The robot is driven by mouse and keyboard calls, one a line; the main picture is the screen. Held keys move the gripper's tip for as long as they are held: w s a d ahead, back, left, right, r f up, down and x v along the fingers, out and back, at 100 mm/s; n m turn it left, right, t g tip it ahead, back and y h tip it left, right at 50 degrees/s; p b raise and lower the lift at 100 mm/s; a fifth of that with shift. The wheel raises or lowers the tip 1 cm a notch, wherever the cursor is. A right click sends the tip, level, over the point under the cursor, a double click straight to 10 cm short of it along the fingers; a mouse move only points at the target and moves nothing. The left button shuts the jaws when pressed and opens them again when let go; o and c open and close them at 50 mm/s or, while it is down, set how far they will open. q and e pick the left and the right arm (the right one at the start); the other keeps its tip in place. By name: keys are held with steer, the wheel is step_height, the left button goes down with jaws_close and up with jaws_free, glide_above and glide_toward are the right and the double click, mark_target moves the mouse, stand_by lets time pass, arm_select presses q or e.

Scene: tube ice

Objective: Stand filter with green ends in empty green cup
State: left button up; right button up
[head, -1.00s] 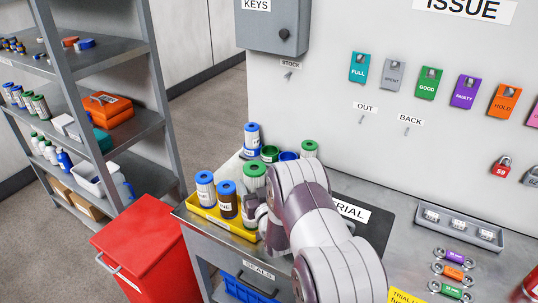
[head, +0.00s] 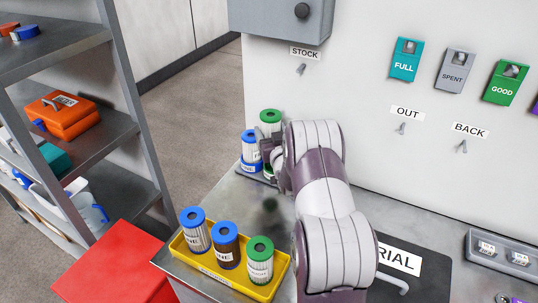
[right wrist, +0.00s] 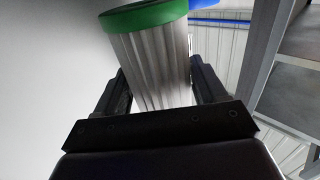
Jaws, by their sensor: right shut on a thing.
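A pleated white filter with green ends (head: 270,125) is held in my right gripper (head: 280,160), upright at the back left of the bench. The right wrist view shows this filter (right wrist: 152,65) between the two fingers (right wrist: 160,90), its green end above them. A filter with blue ends (head: 250,147) stands in a blue cup (head: 250,166) just left of it. The green cup is mostly hidden by my gripper and arm; I cannot tell whether the held filter's lower end is inside it. My left gripper is not in view.
A yellow tray (head: 196,265) at the bench's front left holds two blue-ended filters (head: 196,230) and a green-ended filter (head: 260,262). The wall panel (head: 365,100) stands close behind. My right arm covers the back right of the cup group. Bare bench lies between tray and cups.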

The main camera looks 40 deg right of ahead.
steer(key=shift+s+a+f, duration=0.2)
steer(key=shift+s+f, duration=0.2)
steer(key=shift+f, duration=0.15)
steer(key=shift+s+a+f, duration=0.2)
steer(key=shift+s+f, duration=0.2)
steer(key=shift+f, duration=0.15)
steer(key=f, duration=0.3)
steer(key=w+f+p, duration=0.1)
steer(key=f, duration=0.1)
steer(key=shift+d+f, duration=0.25)
steer(key=shift+s+a+r, duration=0.15)
steer(key=shift+s+r, duration=0.1)
steer(key=shift+s, duration=0.05)
steer(key=shift+f+b, duration=0.35)
steer(key=o, duration=1.1)
steer(key=shift+w, duration=0.1)
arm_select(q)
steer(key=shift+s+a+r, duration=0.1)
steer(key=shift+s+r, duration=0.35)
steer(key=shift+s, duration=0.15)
arm_select(e)
steer(key=shift+r, duration=0.1)
